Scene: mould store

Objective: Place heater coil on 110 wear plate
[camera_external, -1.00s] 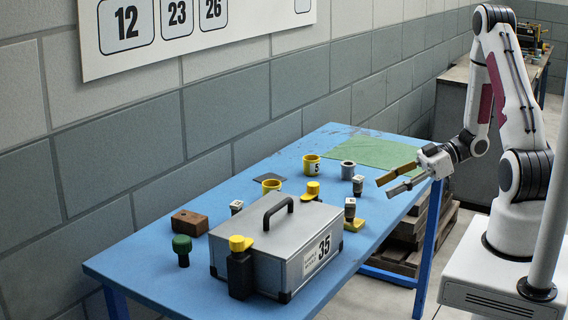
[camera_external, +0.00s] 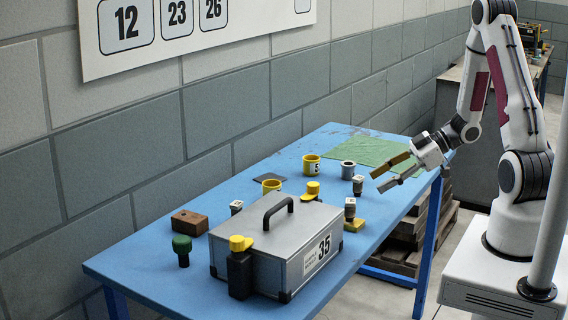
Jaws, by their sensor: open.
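My gripper (camera_external: 376,183) is open and empty, above the right edge of the blue table, its fingers pointing down and left. I cannot tell for sure which thing is the heater coil; a grey ring (camera_external: 348,169) stands just left of the gripper, apart from it. I cannot read "110" on anything. A dark flat plate (camera_external: 262,178) lies behind the case and may be the wear plate; a yellow ring (camera_external: 271,186) stands by it.
A grey case marked 35 (camera_external: 275,250) with a raised handle fills the table's front. Small labelled posts (camera_external: 358,184) and yellow-topped parts (camera_external: 312,189) stand around it. A brown block (camera_external: 189,223) and a green knob (camera_external: 182,248) are at left. A green mat (camera_external: 372,150) lies at the far end.

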